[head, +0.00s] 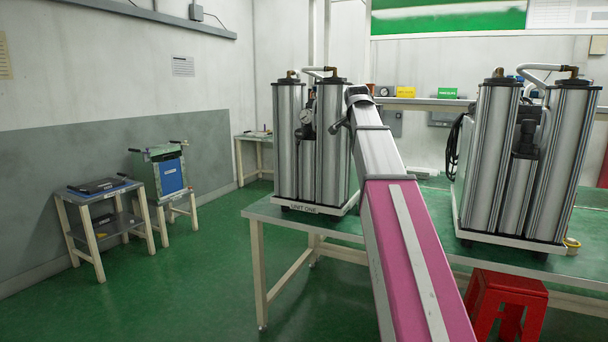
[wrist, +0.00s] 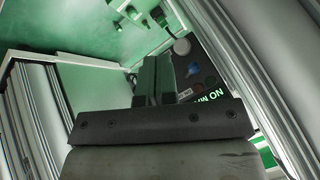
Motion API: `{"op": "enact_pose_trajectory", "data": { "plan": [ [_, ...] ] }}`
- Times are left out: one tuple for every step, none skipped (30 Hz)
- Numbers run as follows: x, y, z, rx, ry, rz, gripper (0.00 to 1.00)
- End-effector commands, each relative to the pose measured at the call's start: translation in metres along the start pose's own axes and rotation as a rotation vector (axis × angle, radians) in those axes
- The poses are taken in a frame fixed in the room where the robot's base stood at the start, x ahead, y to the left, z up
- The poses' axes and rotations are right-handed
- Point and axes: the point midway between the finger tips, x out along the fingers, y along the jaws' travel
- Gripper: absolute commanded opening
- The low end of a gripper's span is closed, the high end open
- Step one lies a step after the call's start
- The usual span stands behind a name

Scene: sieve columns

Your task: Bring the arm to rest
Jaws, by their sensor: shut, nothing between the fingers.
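My arm reaches from the bottom of the head view up to the columns of the left unit (head: 316,150), labelled "UNIT ONE". Its far end overlaps the right column in the picture; whether it touches cannot be told. My gripper (wrist: 155,80) shows in the wrist view with its two dark fingers close together and nothing between them. Ribbed silver metal (wrist: 245,60) runs close on the right of the fingers, and more stands at the left. Beyond the fingertips is a dark panel (wrist: 196,70) with lit green letters, partly hidden. The fingertips are not clear in the head view.
A second column unit (head: 520,160) stands at the right on the same green-topped bench (head: 262,210). A red stool (head: 507,295) is below the bench. Two small stands (head: 100,215) with equipment are by the left wall. The green floor (head: 190,290) between is clear.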

Motion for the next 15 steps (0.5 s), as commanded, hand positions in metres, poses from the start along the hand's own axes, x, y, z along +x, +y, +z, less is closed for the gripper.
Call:
{"op": "enact_pose_trajectory", "data": {
  "plan": [
    [0.019,0.012,0.018,-0.027,-0.019,0.013,0.0],
    [0.03,0.017,0.026,-0.045,-0.03,0.02,0.0],
    [0.044,0.024,0.037,-0.07,-0.045,0.029,0.0],
    [0.054,0.029,0.045,-0.087,-0.055,0.034,0.0],
    [0.065,0.034,0.054,-0.105,-0.067,0.041,0.0],
    [0.077,0.041,0.065,-0.129,-0.081,0.048,0.0],
    [0.087,0.047,0.074,-0.147,-0.092,0.054,0.0],
    [0.096,0.052,0.083,-0.164,-0.103,0.058,0.0],
    [0.108,0.06,0.094,-0.188,-0.117,0.066,0.0],
    [0.116,0.066,0.103,-0.206,-0.128,0.07,0.0],
    [0.125,0.072,0.112,-0.224,-0.14,0.076,0.0],
    [0.136,0.08,0.124,-0.248,-0.155,0.082,0.0],
    [0.144,0.086,0.133,-0.265,-0.167,0.087,0.0],
    [0.151,0.092,0.142,-0.283,-0.178,0.091,0.0],
    [0.161,0.101,0.154,-0.306,-0.194,0.097,0.0]
  ]
}}
